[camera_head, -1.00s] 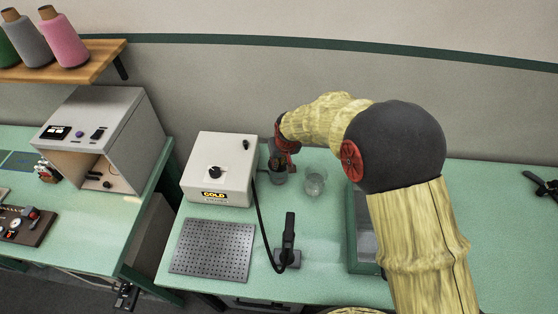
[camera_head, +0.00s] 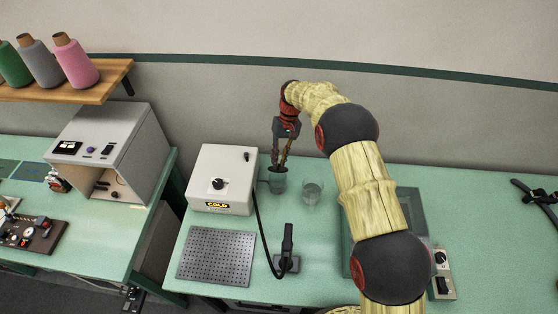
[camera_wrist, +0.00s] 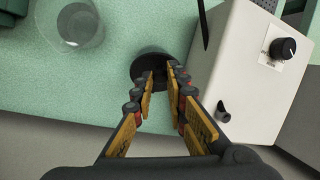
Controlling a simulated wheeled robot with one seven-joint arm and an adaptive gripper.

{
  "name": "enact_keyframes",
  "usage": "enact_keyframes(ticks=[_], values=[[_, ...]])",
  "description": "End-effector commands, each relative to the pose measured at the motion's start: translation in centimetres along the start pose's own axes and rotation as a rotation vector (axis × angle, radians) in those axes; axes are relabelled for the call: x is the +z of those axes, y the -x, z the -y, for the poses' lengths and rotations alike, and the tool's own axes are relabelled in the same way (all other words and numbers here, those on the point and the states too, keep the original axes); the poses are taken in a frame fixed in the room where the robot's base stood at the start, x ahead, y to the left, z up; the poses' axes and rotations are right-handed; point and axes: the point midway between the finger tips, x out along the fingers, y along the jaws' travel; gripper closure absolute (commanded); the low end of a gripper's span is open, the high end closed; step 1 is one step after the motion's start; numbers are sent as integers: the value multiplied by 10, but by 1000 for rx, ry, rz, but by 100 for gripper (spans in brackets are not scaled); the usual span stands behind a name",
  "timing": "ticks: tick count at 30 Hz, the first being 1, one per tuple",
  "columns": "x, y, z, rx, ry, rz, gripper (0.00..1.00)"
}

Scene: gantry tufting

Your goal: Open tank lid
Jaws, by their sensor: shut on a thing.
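A small dark round pot (camera_head: 277,183) stands on the green bench, beside the white box's right side. The wrist view shows it from above as a dark disc (camera_wrist: 145,66). My gripper (camera_head: 279,164) points down at it from above. In the wrist view my gripper's fingertips (camera_wrist: 166,74) come together over the right part of the disc. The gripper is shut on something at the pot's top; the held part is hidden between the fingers. I cannot tell whether a lid is apart from the pot. Nothing is marked as a tank.
A clear glass (camera_head: 312,193) stands close right of the pot. The white box (camera_head: 222,178) labelled COLD is on its left. In front are a perforated plate (camera_head: 216,255) and a black handled tool (camera_head: 287,255) with a cable. A green-framed box (camera_head: 414,212) lies partly behind my arm.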

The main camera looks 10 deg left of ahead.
Motion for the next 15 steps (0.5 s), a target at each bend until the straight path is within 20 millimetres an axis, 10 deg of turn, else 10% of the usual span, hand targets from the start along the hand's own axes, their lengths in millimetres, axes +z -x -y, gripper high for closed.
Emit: enact_keyframes(ticks=[15], values=[[-10,6,-2,-43,-17,108,100]])
